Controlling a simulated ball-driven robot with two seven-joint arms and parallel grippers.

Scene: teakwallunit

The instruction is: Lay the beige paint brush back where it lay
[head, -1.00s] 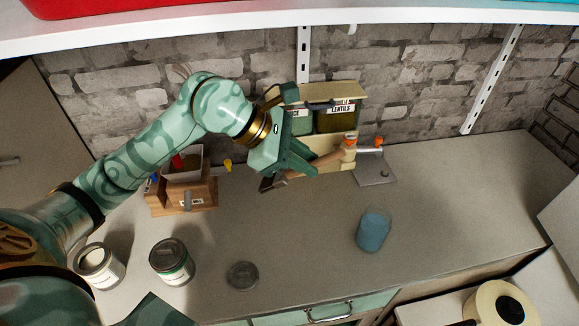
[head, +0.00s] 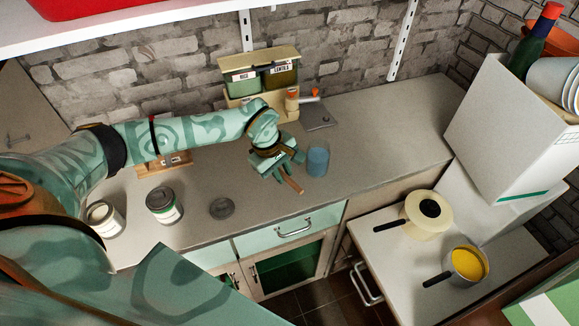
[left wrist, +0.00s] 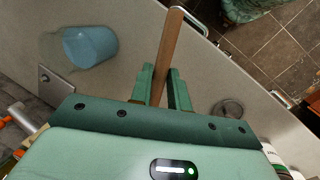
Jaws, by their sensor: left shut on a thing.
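My left gripper (head: 284,171) is shut on the beige paint brush (head: 293,185), over the front part of the worktop, left of the blue cup. In the left wrist view the brush's flat brown wooden length (left wrist: 168,55) stands out between the two fingers (left wrist: 161,88), toward the worktop's front edge. The rest of the brush is hidden by the gripper. My right gripper is not in view.
On the worktop (head: 340,150) are a blue cup (head: 317,161), a dark lid (head: 222,208), two cans (head: 163,204) and labelled bins (head: 262,78) at the back.

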